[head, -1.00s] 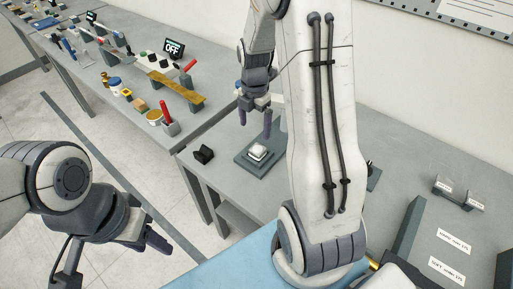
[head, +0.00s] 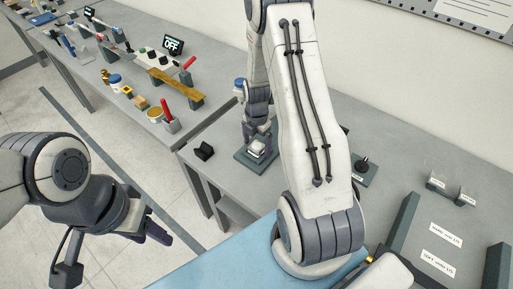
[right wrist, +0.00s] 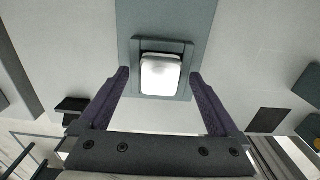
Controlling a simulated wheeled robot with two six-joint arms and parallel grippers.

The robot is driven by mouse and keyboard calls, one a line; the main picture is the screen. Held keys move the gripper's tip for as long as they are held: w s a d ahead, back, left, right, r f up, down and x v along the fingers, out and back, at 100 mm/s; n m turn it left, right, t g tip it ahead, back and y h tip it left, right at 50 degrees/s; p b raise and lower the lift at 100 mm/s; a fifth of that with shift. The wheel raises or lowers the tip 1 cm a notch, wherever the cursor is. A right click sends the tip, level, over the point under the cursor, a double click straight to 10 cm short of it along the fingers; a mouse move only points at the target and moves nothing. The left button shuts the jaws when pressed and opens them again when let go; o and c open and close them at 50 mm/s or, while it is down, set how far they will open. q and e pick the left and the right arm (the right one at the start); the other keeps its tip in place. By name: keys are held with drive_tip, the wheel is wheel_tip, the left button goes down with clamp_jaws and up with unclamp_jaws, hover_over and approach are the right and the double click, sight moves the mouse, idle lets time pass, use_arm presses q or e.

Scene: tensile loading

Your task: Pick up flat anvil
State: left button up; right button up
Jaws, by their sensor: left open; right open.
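The flat anvil (head: 258,149) is a shiny white-silver block seated in a square frame on a grey-green base plate (head: 243,160) on the grey table. It also shows in the right wrist view (right wrist: 161,77), between the fingers. My right gripper (head: 258,146) is open, pointing down over the anvil with one finger on each side. In the right wrist view a gap shows between each finger and the anvil. My left gripper (head: 158,238) is open and empty, out over the floor at the lower left.
A small black block (head: 204,152) sits left of the base plate. A black knobbed piece (head: 363,165) stands on another plate to the right, behind my right arm. Two labelled grey blocks (head: 438,182) lie further right. A second bench (head: 140,90) holds several tools.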

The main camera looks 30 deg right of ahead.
drive_tip(key=c, duration=1.5)
clamp_jaws()
drive_tip(key=shift+r, duration=0.1)
